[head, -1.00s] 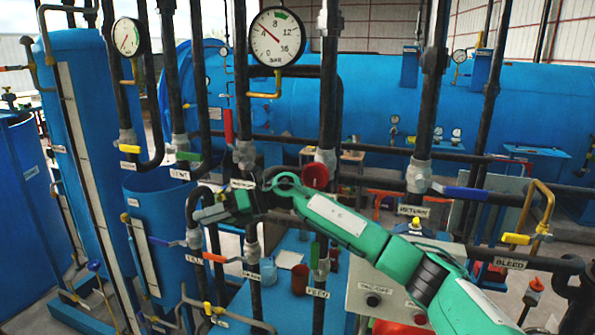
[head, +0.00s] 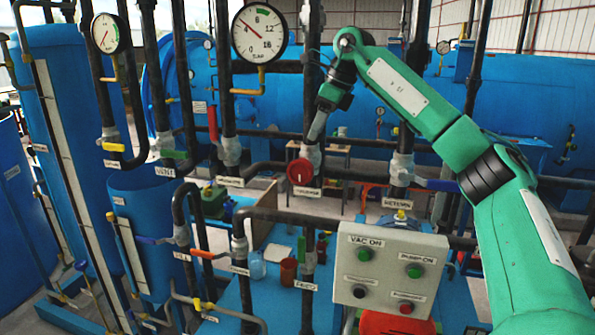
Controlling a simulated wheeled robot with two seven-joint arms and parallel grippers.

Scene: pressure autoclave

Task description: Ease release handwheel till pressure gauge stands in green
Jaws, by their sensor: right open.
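A red round handwheel (head: 300,172) sits on the dark pipework, right of centre, with a small label below it that I cannot read. The large white pressure gauge (head: 258,32) is above and left of it. Its needle points to the upper left, near the 4 mark and outside the green band at the top of the dial. My right gripper (head: 316,128) is open, with its fingers pointing down in front of the pipe above the red handwheel. It appears apart from the wheel; the depth gap is unclear. My left gripper is not in view.
A control box (head: 389,272) with green, black and red buttons stands in front at lower right. A smaller gauge (head: 106,33) is at upper left. Vertical pipes and coloured valve levers crowd both sides of the wheel. A blue autoclave (head: 375,100) fills the background.

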